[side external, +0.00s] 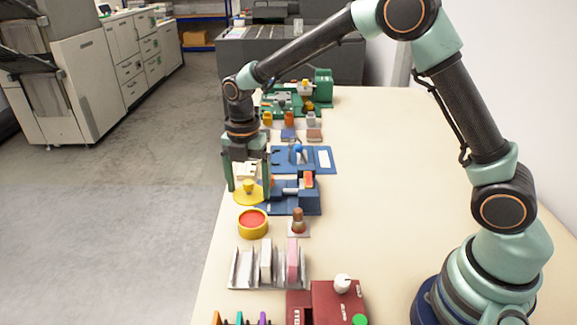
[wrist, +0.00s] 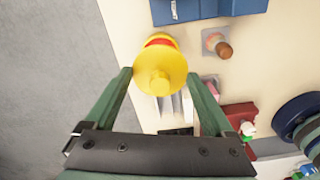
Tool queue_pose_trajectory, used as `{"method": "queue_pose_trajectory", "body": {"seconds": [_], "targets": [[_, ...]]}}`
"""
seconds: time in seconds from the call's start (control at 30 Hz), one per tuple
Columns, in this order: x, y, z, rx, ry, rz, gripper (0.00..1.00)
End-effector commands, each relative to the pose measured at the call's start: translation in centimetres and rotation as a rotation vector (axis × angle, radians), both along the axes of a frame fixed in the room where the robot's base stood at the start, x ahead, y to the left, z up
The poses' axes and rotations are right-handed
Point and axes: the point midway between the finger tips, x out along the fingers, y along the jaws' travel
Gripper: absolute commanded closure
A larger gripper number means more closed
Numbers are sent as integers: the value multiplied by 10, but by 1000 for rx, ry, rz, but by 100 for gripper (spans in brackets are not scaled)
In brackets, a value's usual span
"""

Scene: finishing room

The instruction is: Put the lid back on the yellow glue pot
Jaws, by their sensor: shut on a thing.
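My gripper (side external: 249,190) is shut on the yellow lid (side external: 240,197), a flat round disc with a knob. The lid also shows in the wrist view (wrist: 152,58), between the two green fingers (wrist: 160,74). It is held in the air and looks about level. The yellow glue pot (side external: 253,235) stands uncovered on the table, with red inside. In the side view the lid appears above and behind the pot, apart from it. In the wrist view the lid hides most of the pot (wrist: 160,41); only a red and yellow strip shows past its upper edge.
A small wooden-handled tool (side external: 298,226) stands just right of the pot. A metal rack (side external: 240,272) with upright pads and a dark red machine (side external: 335,300) are nearer the camera. Blue fixtures (side external: 310,203) lie behind the pot. The table's left edge is close; the right side is clear.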

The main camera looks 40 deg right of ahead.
Motion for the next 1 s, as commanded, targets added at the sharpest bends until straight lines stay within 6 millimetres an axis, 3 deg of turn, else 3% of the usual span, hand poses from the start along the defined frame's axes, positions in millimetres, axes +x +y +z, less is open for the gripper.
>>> {"method": "queue_pose_trajectory", "body": {"seconds": [0.6,1.0], "targets": [[-1,-1,-50,-1,3,-2,66],[-1,-1,-60,-1,1,-1,66]]}}
